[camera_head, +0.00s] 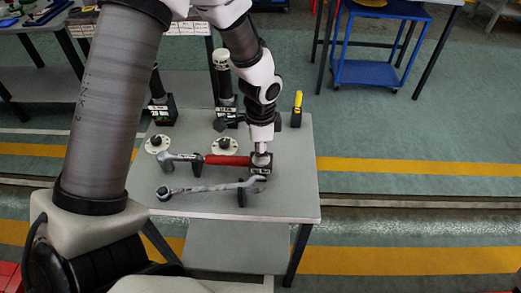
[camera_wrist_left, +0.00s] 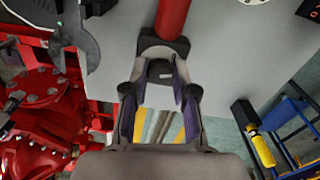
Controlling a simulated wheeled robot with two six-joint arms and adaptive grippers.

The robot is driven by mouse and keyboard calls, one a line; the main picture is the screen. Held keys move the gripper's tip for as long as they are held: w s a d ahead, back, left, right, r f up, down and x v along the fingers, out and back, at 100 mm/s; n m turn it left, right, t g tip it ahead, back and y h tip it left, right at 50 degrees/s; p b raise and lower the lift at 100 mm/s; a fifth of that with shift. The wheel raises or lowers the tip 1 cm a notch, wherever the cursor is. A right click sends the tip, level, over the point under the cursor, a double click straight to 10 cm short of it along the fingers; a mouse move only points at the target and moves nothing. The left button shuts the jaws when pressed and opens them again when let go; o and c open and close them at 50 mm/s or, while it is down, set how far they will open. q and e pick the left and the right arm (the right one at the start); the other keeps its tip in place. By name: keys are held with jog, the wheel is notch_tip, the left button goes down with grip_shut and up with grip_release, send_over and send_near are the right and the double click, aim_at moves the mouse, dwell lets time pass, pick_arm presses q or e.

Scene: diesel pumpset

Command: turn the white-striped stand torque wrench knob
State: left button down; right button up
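A torque wrench with a red handle (camera_head: 227,160) lies across the grey table, and its handle also shows in the left wrist view (camera_wrist_left: 174,18). Its right end rests at a black stand (camera_head: 259,170), seen as a dark block in the wrist view (camera_wrist_left: 152,47). A small dark knob (camera_wrist_left: 160,71) faces the wrist camera there. My left gripper (camera_head: 261,154) points down over this end. In the wrist view its two fingers (camera_wrist_left: 162,82) are apart, one on each side of the knob. Contact cannot be told. A white stripe is not clear. My right gripper is out of view.
A grey wrench (camera_head: 205,188) lies in front on the table (camera_head: 290,205). White round discs (camera_head: 224,145) and a yellow-handled tool (camera_head: 297,102) stand behind. Red machinery (camera_wrist_left: 40,105) shows at the left of the wrist view. A blue cart (camera_head: 368,72) stands farther back.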

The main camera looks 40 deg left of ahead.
pick_arm(q)
jog(key=shift+r+m+p, duration=0.1)
jog(key=shift+m+p, duration=0.2)
jog(key=shift+p, duration=0.25)
jog(key=m+p, duration=0.4)
jog(key=p, duration=0.2)
jog(key=shift+r, duration=0.1)
jog(key=shift+w+f+m+p, duration=0.1)
jog(key=shift+f+m+p, duration=0.15)
jog(key=shift+m+p, duration=0.8)
jog(key=c, duration=0.9)
grip_release()
jog(key=shift+w+f, duration=0.1)
